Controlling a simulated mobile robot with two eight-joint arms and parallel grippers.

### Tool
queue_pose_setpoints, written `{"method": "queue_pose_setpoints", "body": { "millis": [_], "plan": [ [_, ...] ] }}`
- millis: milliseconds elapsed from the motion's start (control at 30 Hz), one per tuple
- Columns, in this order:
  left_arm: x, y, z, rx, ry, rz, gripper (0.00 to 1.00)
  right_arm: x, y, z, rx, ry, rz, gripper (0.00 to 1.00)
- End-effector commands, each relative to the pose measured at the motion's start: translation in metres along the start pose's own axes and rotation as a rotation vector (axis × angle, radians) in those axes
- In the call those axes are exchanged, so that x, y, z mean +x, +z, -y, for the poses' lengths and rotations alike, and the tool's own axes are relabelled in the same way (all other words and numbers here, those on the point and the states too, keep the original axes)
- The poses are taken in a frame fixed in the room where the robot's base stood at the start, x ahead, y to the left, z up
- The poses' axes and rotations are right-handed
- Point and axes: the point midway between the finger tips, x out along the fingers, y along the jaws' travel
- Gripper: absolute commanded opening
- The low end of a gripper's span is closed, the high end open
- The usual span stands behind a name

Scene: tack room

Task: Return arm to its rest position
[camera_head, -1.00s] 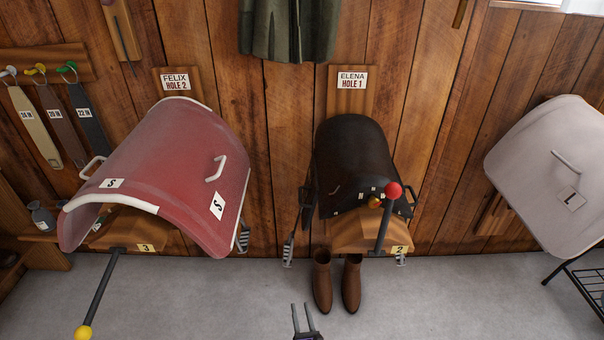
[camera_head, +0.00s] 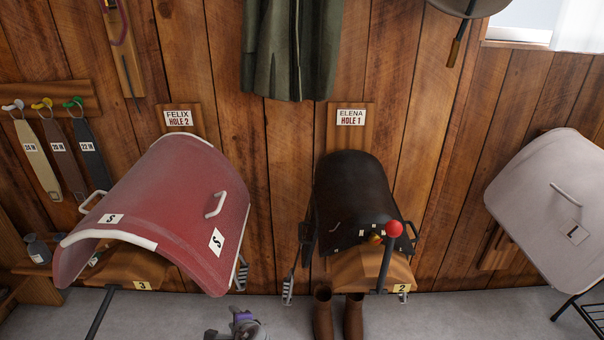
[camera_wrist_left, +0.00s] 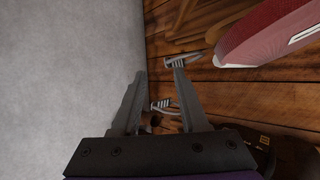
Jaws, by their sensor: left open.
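My left gripper (camera_wrist_left: 160,70) is open and empty in the left wrist view, its two fingers apart. Behind the fingers are metal stirrups (camera_wrist_left: 188,60) against the plank wall. In the head view, a grey and purple part of my left arm (camera_head: 243,324) shows at the bottom edge, below and right of the red saddle cover (camera_head: 165,200); the fingertips are not clear there. The red cover also shows at the upper right of the left wrist view (camera_wrist_left: 265,38). My right gripper is not in view.
A dark saddle (camera_head: 352,200) sits on a wooden rack (camera_head: 365,268) with a red-knobbed lever (camera_head: 394,228). Brown boots (camera_head: 323,314) stand below. A pale cover (camera_head: 555,195) is at right. Straps (camera_head: 38,160) hang at left. Grey floor (camera_head: 470,315) is clear.

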Motion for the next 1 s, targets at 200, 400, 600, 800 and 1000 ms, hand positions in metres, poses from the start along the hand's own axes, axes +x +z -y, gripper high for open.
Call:
{"method": "queue_pose_setpoints", "body": {
  "millis": [200, 400, 600, 800, 1000],
  "plan": [
    [-0.062, 0.054, -0.022, -0.383, 0.173, -0.024, 0.43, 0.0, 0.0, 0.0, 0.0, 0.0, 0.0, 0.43],
    [-0.123, 0.087, -0.061, -0.749, 0.343, -0.03, 0.43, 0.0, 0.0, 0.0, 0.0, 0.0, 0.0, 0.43],
    [-0.174, 0.102, -0.103, -1.066, 0.494, -0.019, 0.43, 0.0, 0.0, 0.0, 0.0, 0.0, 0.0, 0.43],
    [-0.21, 0.105, -0.137, -1.294, 0.609, -0.004, 0.43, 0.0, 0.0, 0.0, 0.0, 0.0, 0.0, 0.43],
    [-0.245, 0.113, -0.131, -1.409, 0.662, -0.003, 0.43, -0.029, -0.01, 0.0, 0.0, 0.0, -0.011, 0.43]
  ]
}}
